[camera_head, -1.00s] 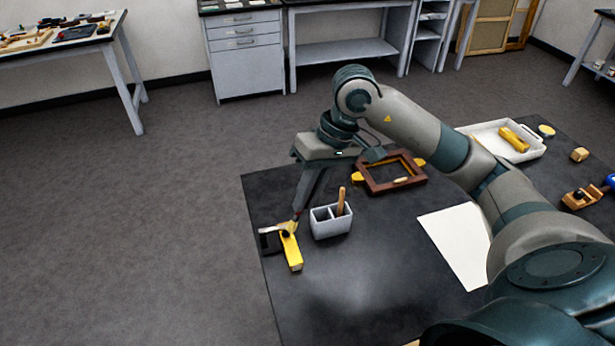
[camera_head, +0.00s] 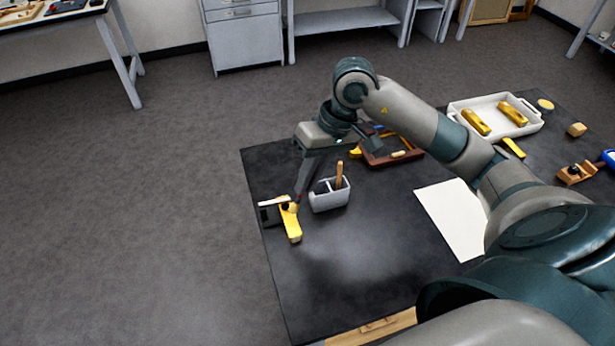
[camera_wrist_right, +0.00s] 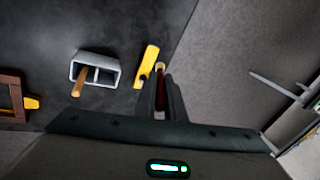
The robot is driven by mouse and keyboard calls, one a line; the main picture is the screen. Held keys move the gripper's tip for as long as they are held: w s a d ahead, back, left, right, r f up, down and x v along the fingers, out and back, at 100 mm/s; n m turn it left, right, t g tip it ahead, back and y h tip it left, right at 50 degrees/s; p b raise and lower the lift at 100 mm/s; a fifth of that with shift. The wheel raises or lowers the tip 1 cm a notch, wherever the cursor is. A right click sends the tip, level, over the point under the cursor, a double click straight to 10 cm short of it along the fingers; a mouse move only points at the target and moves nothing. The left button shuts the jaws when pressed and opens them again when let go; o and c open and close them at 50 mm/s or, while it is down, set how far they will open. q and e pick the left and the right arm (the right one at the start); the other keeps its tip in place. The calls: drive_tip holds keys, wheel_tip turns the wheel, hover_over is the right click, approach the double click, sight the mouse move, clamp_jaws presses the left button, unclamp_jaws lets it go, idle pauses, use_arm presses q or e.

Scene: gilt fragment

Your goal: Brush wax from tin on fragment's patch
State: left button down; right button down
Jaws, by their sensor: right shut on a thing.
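A long yellow-gold piece (camera_head: 291,225), likely the gilt fragment, lies near the left edge of the dark table; it also shows in the right wrist view (camera_wrist_right: 147,64). My right gripper (camera_head: 298,200) points down over its far end. In the right wrist view the gripper (camera_wrist_right: 161,95) is shut on a slim dark-red thing (camera_wrist_right: 160,88) with a pale tip, likely the brush. The tip is close beside the fragment; I cannot tell whether they touch. The patch cannot be made out. I cannot clearly identify the wax tin. My left gripper is out of view.
A grey two-part holder (camera_head: 322,202) with a wooden-handled tool (camera_head: 340,174) stands right of the gripper. A dark item with a pale strip (camera_head: 268,214) lies left of the fragment. A brown frame (camera_head: 375,158), white sheet (camera_head: 450,222) and white tray (camera_head: 485,101) lie farther right. The front table is bare.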

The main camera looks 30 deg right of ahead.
drive_tip(key=shift+f, duration=2.65)
drive_tip(key=shift+f+b, duration=0.9)
drive_tip(key=shift+b, duration=0.5)
drive_tip(key=shift+w, duration=0.1)
drive_tip(key=w+b, duration=0.1)
drive_tip(key=w, duration=0.1)
drive_tip(key=shift+w+d+b, duration=0.3)
drive_tip(key=shift+d+b, duration=0.1)
drive_tip(key=shift+s, duration=0.15)
drive_tip(key=shift+s+a+b, duration=0.2)
drive_tip(key=shift+s+b, duration=0.05)
drive_tip(key=shift+s, duration=0.4)
drive_tip(key=shift+s+a+b, duration=0.2)
drive_tip(key=shift+s+b, duration=0.05)
drive_tip(key=shift+s, duration=0.4)
